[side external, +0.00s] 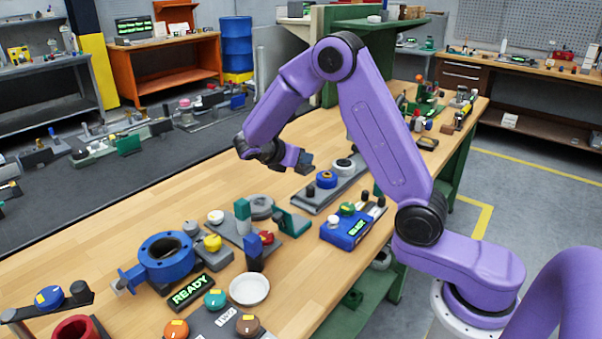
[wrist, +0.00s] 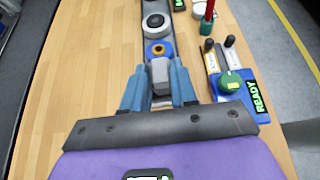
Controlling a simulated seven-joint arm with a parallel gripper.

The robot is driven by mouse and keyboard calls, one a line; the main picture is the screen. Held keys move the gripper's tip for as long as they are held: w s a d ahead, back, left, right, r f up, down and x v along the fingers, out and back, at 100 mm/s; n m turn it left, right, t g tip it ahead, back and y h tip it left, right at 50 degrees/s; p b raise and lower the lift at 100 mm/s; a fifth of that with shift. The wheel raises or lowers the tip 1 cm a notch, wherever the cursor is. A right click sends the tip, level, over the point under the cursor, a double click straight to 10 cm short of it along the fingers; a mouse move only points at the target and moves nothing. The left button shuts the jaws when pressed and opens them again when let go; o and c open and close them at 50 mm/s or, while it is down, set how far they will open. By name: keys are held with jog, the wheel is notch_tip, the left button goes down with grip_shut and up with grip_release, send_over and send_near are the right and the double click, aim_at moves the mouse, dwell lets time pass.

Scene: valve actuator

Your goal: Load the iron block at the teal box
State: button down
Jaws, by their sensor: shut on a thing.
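My gripper (wrist: 160,84) has its two blue-grey fingers closed on a small grey block, the iron block (wrist: 160,72), in the wrist view. In the side view my gripper (side external: 306,161) is above the wooden bench, over the grey rail; the block is too small to tell apart there. A teal open bracket or box (side external: 291,223) lies on the bench to the lower left of my gripper. A teal upright block (side external: 242,212) stands farther left; I cannot tell which of these the teal box is.
Below my gripper a grey rail (side external: 324,198) carries a blue ring (side external: 326,179) and a white-topped round part (side external: 343,165). A blue READY box (side external: 349,233) with a green knob and levers stands nearby. A blue flanged valve (side external: 166,257) and white dish (side external: 249,289) are left.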

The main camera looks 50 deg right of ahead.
notch_tip(320, 180, up, 4)
jog(key=shift+r, duration=0.25)
jog(key=s+a+f+m+g+y, duration=0.1)
jog(key=s+f+m+g+y, duration=0.2)
jog(key=s+m+g+y, duration=0.45)
jog(key=s+a+f+m+g+y, duration=0.1)
jog(key=s+f+m+g+y, duration=0.25)
jog(key=m+y, duration=0.75)
jog(key=w+r+m+t+y, duration=0.6)
jog(key=w+m+t, duration=0.4)
jog(key=m, duration=0.7)
jog(key=shift+m+t, duration=0.25)
jog(key=shift+t, duration=0.25)
jog(key=shift+s+a+f, duration=0.15)
jog(key=shift+s+f, duration=0.05)
jog(key=shift+f, duration=2.25)
jog(key=shift+s+a+f, duration=0.15)
jog(key=shift+s+f, duration=0.1)
jog(key=shift+f, duration=2.2)
jog(key=shift+s+a+f, duration=0.15)
jog(key=shift+s+f, duration=0.05)
jog(key=shift+f, duration=2.25)
jog(key=shift+f, duration=0.5)
jog(key=shift+r, duration=0.1)
